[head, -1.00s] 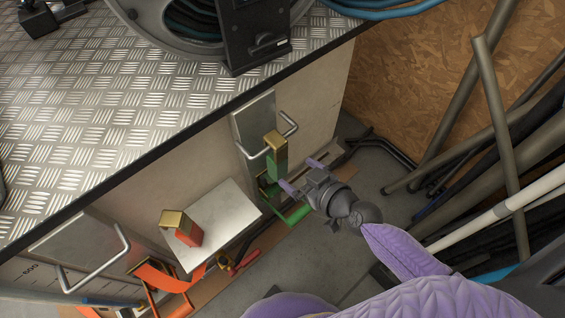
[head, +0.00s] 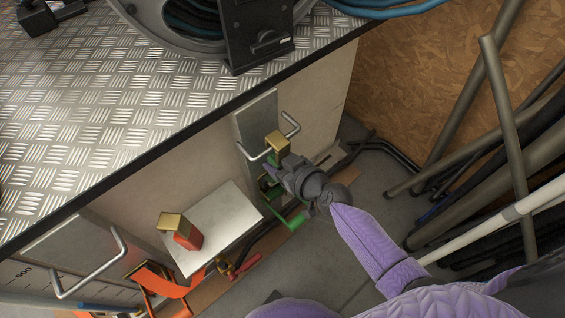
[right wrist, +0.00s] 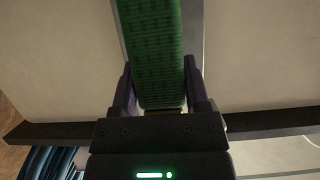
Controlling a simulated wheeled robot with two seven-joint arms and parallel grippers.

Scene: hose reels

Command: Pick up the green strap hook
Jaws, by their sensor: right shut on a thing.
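The green strap hook shows in the head view as a gold top piece (head: 277,144) with a green lower part (head: 293,219) below, beside a handled metal panel on the bench side. My right gripper (head: 272,174) covers its middle part. In the right wrist view a wide green strap (right wrist: 158,50) runs between the two fingers of my right gripper (right wrist: 160,85), which are shut on it. Part of the strap is hidden behind the gripper. My left gripper is not in view.
A handled grey panel (head: 256,125) is right beside the gripper. A second strap hook, orange with a gold top (head: 188,236), is at a pale plate (head: 225,215) to the left. The checker-plate bench top (head: 100,110) lies above. Pipes (head: 505,120) lean at the right.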

